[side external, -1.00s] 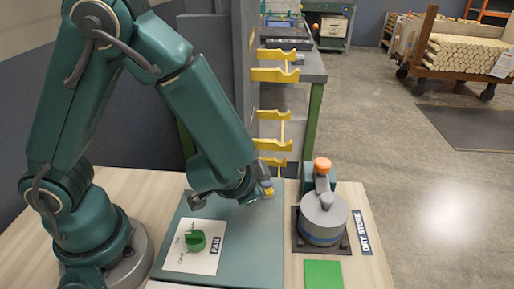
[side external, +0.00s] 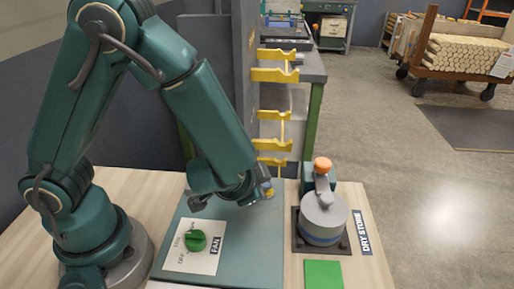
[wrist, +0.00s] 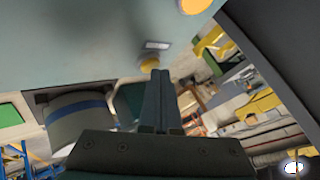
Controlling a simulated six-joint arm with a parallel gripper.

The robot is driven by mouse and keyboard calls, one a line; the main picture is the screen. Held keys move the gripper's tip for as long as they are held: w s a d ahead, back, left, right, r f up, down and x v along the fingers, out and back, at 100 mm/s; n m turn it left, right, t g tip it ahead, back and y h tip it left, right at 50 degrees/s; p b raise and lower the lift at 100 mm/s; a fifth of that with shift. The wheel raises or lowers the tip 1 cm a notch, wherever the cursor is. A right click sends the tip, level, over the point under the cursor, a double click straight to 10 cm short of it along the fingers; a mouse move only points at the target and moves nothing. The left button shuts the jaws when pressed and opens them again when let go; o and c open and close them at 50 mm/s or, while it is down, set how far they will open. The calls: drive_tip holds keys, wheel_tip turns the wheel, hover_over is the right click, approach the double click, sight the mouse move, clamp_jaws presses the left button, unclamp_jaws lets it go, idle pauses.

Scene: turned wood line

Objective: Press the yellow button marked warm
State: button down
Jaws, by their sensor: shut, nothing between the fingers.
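In the wrist view a round yellow-orange button (wrist: 149,64) sits on the pale panel, with a small white label (wrist: 157,45) beside it whose text I cannot read. A second yellow button (wrist: 193,5) is at the top edge, partly cut off. My gripper (wrist: 160,73) is shut and empty, its fingertips right at the first button; I cannot tell whether they touch it. In the side view a yellow piece (side external: 268,193) shows at the far right edge of the teal panel (side external: 250,258), beside my wrist. My fingers and most of that area are hidden there.
A green FAN knob (side external: 195,241) on a white plate is at the panel's front left. Right of the panel stands a grey cylinder (side external: 323,219) with an orange-tipped lever (side external: 322,165), marked DRY STORE. A green square (side external: 323,274) lies in front of it.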

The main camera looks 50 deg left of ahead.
drive_tip(key=shift+r, duration=0.7)
drive_tip(key=shift+r, duration=2.5)
drive_tip(key=shift+a, duration=0.1)
drive_tip(key=s+a+r+n+g+y, duration=0.1)
drive_tip(key=s+a+r+n, duration=0.6)
drive_tip(key=a+r, duration=0.1)
drive_tip(key=s+d+f+m+g+h, duration=0.1)
drive_tip(key=s+d+m+g+h, duration=0.1)
drive_tip(key=s+d+h, duration=0.2)
drive_tip(key=s+d, duration=0.2)
drive_tip(key=s, duration=0.1)
drive_tip(key=shift+s+d, duration=0.25)
drive_tip(key=shift+s, duration=0.15)
